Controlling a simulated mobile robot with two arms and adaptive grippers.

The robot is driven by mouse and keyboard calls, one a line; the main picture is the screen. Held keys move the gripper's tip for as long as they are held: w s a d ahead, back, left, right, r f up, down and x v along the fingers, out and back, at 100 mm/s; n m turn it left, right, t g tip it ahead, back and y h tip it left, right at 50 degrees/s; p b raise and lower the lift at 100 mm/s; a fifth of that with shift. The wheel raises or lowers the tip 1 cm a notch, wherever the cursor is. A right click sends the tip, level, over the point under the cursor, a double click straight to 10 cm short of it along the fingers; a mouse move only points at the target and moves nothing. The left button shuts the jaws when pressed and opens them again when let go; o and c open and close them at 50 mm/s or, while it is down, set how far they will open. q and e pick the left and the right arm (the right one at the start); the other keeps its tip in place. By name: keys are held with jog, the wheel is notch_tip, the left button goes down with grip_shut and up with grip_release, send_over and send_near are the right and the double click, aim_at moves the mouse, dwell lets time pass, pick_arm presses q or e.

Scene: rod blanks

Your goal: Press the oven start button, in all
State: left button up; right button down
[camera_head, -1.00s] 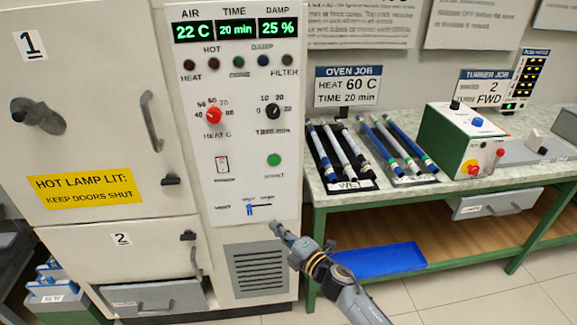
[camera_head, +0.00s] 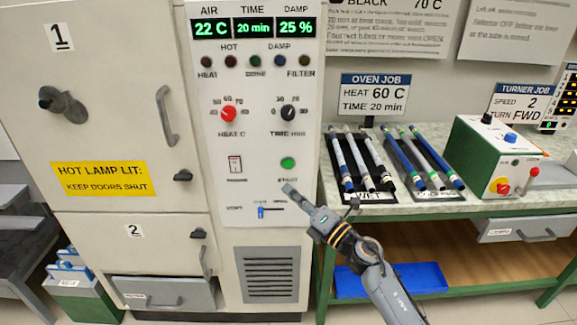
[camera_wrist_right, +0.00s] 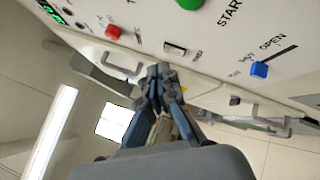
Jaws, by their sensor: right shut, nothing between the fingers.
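The green round start button (camera_head: 288,163) is on the white oven panel (camera_head: 262,190), right of the power switch (camera_head: 235,164). It also shows at the top edge of the right wrist view (camera_wrist_right: 190,3). My right gripper (camera_head: 289,189) is shut and empty, its tip just below the button at its label, apart from the button in the picture. In the wrist view its closed fingers (camera_wrist_right: 159,76) point at the panel. Whether the tip touches the panel cannot be told. My left gripper is not in view.
The blue vent slider (camera_head: 261,212) sits below the gripper tip. The red heat knob (camera_head: 228,113) and black time knob (camera_head: 288,113) are above. The display (camera_head: 253,27) reads 22 C, 20 min, 25 %. A bench with rods (camera_head: 405,160) stands to the right.

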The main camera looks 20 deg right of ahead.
aim_at(288, 164)
jog(key=shift+w+d+b, duration=0.35)
jog(key=shift+w+b, duration=0.25)
jog(key=shift+w, duration=0.7)
jog(key=shift+w+d+b, duration=0.4)
jog(key=shift+w+b, duration=0.2)
jog(key=shift+w, duration=0.7)
jog(key=shift+w+d+b, duration=0.35)
jog(key=shift+w+b, duration=0.25)
jog(key=shift+w, duration=0.7)
jog(key=shift+w+d, duration=0.15)
jog(key=shift+w, duration=0.25)
jog(key=shift+w+d+b, duration=0.1)
jog(key=shift+w+b, duration=0.25)
jog(key=shift+b, duration=0.2)
jog(key=shift+s+r, duration=0.1)
jog(key=shift+s, duration=0.05)
jog(key=shift+s+a+p, duration=0.25)
jog(key=shift+s+p, duration=0.25)
jog(key=shift+s, duration=0.15)
